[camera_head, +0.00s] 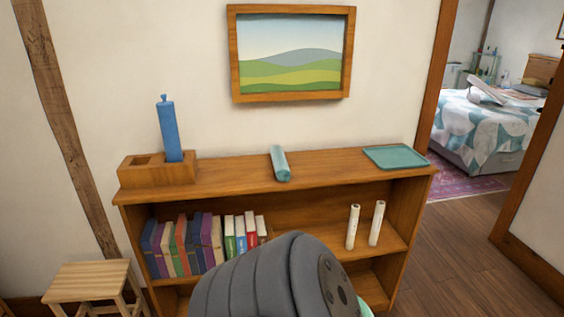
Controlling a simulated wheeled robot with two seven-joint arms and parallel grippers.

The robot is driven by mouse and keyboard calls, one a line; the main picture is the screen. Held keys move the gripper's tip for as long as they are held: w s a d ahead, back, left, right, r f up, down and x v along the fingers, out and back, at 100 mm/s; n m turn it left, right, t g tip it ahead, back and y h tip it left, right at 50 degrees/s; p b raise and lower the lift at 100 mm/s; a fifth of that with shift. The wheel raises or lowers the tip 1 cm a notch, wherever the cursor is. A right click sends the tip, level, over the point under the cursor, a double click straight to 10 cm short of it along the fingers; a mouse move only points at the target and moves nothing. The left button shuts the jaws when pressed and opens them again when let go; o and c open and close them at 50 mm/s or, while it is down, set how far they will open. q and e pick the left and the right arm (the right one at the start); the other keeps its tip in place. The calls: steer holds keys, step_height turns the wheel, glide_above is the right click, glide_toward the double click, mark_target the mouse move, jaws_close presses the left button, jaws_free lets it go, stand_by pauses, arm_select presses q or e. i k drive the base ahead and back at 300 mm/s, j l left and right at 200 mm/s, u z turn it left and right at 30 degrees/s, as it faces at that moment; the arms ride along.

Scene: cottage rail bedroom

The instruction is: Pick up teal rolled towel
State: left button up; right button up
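The teal rolled towel (280,164) lies on top of the wooden bookshelf (330,168), near the middle. It is a short roll with one end toward me. Nothing touches it. A grey segmented part of my own body fills the bottom middle of the view, in front of the lower shelves. Neither gripper shows, so I cannot see where they are relative to the towel.
On the shelf top, a wooden block (140,175) with a tall blue bottle-like object (168,130) stands left, and a teal tray (396,157) lies right. Books (190,245) and two white cylinders (353,227) stand below. A stool (85,280) is at left; open floor (455,250) lies right.

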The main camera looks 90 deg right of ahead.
mark_target(282, 170)
steer(key=z, duration=2.75)
